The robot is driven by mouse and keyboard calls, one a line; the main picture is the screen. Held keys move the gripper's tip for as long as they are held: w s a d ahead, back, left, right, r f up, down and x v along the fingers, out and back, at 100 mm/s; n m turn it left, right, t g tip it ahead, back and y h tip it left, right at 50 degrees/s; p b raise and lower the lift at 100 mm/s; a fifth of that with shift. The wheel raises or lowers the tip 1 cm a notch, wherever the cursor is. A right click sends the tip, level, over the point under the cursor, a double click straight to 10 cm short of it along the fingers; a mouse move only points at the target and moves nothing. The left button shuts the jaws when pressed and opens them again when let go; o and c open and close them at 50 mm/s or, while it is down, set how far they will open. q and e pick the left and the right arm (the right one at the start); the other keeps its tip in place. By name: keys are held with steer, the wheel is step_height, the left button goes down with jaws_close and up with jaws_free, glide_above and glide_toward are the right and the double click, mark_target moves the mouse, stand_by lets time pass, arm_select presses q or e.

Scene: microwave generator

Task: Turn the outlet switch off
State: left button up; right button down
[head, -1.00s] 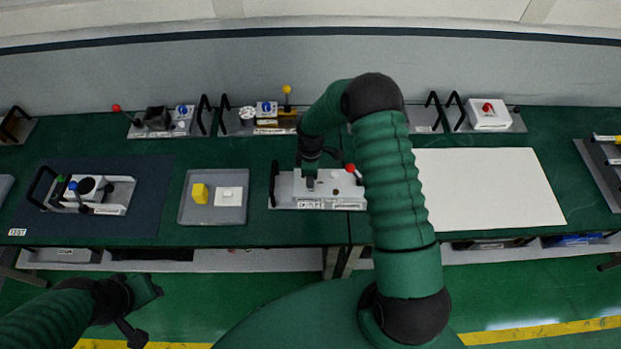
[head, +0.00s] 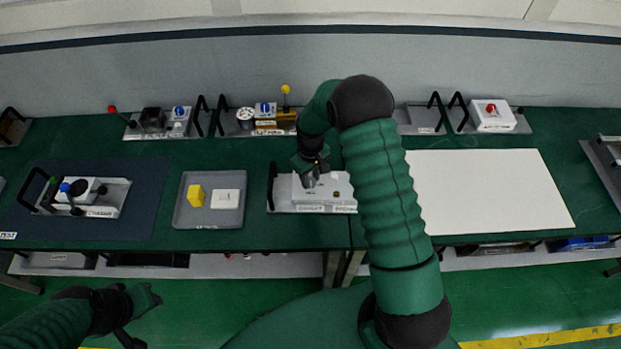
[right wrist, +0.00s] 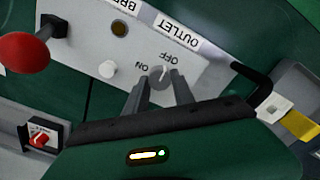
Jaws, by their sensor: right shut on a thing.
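The outlet switch is a small grey round knob (right wrist: 160,76) on a light panel (right wrist: 200,70) with OUTLET, ON and OFF lettering, in the right wrist view. My right gripper (right wrist: 159,92) has one finger on each side of the knob and is shut on it. I cannot tell for certain which word the knob points to. In the head view my right gripper (head: 311,178) is down over the panel unit (head: 310,208) at the middle of the bench, and it hides the knob. My left gripper (head: 143,310) is low at the left, away from the bench; its jaw state is unclear.
A grey tray (head: 209,222) with a yellow block (head: 196,196) stands left of the unit. A white board (head: 490,190) lies right.

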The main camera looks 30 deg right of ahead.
mark_target(310, 181)
steer(key=shift+s+m, duration=0.1)
steer(key=shift+m, duration=0.3)
steer(key=c, duration=1.1)
jaws_free()
steer(key=shift+o, duration=0.2)
steer(key=shift+r, duration=0.1)
step_height(310, 181, up, 16)
steer(key=b, duration=0.3)
steer(key=shift+r, duration=0.25)
steer(key=shift+b, duration=0.3)
